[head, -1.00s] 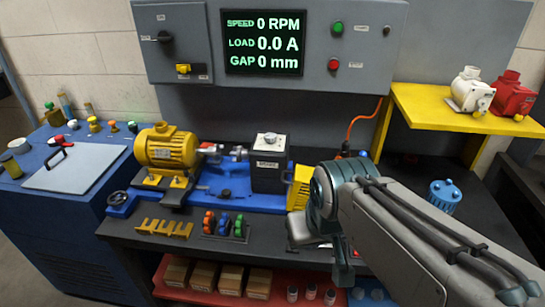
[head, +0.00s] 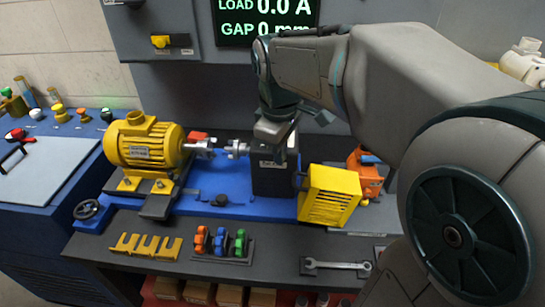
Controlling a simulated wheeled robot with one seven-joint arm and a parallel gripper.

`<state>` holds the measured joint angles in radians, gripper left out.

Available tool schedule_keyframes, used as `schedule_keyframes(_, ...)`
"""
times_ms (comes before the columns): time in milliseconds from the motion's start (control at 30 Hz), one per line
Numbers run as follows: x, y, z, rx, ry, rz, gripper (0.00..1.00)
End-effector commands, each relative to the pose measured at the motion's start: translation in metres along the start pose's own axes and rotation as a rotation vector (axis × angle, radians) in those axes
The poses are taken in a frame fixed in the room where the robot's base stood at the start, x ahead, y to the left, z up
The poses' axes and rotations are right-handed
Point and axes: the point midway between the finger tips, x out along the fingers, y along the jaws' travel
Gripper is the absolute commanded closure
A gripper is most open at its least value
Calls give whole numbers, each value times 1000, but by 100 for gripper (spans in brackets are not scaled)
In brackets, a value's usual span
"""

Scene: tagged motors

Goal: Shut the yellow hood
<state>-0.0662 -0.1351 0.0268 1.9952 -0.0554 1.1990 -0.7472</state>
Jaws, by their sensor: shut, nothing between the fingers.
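The yellow hood appears to be the slotted yellow box (head: 330,195) at the right end of the blue bed (head: 260,208), beside the dark block (head: 272,178). The shaft coupling (head: 220,150) between the yellow motor (head: 150,152) and the block is uncovered. My gripper (head: 276,138) is shut and empty, pointing down at the block's top, left of and higher than the yellow box. It hides part of the block. I cannot tell whether it touches the block.
An orange unit (head: 366,175) stands behind the yellow box. A wrench (head: 336,265), a yellow toothed rack (head: 145,247) and coloured clips (head: 220,242) lie along the bench front. The display panel (head: 262,20) is behind. My arm covers the right side.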

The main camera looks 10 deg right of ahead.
Motion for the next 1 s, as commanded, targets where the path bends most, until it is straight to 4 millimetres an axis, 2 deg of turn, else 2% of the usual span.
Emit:
schedule_keyframes(33, 14, 7, -12, -83, -21, -16, 100)
schedule_keyframes(200, 26, 23, -37, -292, -64, -57, 100)
schedule_keyframes(333, 31, 28, -44, -364, -77, -74, 100)
schedule_keyframes(467, 40, 28, -45, -381, -80, -78, 100)
schedule_keyframes(567, 55, 27, -43, -380, -81, -79, 100)
schedule_keyframes(933, 132, 22, -35, -378, -82, -79, 100)
schedule_keyframes(1000, 120, 29, -24, -373, -78, -74, 100)
